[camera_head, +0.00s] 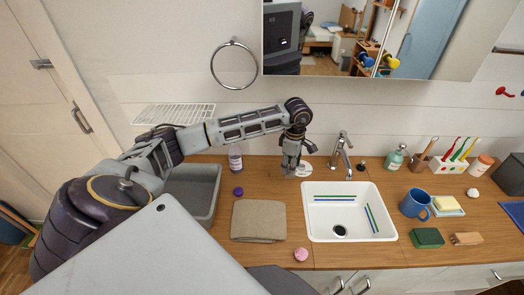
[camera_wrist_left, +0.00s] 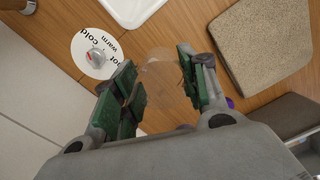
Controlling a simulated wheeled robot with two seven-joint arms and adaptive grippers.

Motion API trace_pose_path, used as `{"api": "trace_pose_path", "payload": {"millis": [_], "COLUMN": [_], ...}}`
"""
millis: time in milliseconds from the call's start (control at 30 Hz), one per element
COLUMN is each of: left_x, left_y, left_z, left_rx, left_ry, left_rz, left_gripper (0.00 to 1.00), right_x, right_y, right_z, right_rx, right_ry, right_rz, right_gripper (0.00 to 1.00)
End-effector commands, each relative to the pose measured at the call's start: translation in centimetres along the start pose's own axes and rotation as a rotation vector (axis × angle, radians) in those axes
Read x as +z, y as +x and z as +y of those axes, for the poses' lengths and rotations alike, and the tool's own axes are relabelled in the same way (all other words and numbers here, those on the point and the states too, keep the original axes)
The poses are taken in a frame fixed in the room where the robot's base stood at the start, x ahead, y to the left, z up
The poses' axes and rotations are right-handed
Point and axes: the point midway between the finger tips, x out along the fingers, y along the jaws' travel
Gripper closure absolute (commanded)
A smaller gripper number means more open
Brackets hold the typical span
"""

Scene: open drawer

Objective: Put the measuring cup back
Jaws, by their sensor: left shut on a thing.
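My left gripper (camera_head: 290,168) is over the back of the wooden counter, left of the sink tap. Its green-padded fingers in the left wrist view (camera_wrist_left: 160,85) are closed on a clear, see-through thing, apparently the measuring cup (camera_wrist_left: 163,72). Its outline is faint, and I cannot tell its full shape. The cup is not distinct in the head view. My right gripper is not in view.
A grey open-topped box (camera_head: 217,190) stands left of a folded beige towel (camera_head: 258,221). A round dial (camera_wrist_left: 92,53) lies beside the gripper. The white sink (camera_head: 349,231) is to the right. A clear bottle (camera_head: 235,158) and purple ball (camera_head: 238,191) are left.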

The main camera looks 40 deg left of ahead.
Motion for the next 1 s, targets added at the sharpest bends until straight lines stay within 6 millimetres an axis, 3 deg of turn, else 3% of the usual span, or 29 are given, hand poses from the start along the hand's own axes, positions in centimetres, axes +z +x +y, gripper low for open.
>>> {"api": "trace_pose_path", "payload": {"millis": [600,800,1000], "left_x": [-10.8,-12.3,-12.6], "left_y": [-2.4,-3.0,-3.1], "left_z": [2.2,2.4,2.5], "left_rx": [0.01,0.013,0.014], "left_ry": [-0.674,-0.773,-0.79], "left_rz": [0.008,0.009,0.008], "left_gripper": [0.8,0.8,0.8], "right_x": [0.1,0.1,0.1], "right_y": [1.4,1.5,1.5], "right_z": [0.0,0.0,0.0], "right_rx": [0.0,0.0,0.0], "right_ry": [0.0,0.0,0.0], "right_rz": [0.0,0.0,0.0], "right_gripper": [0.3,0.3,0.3]}}
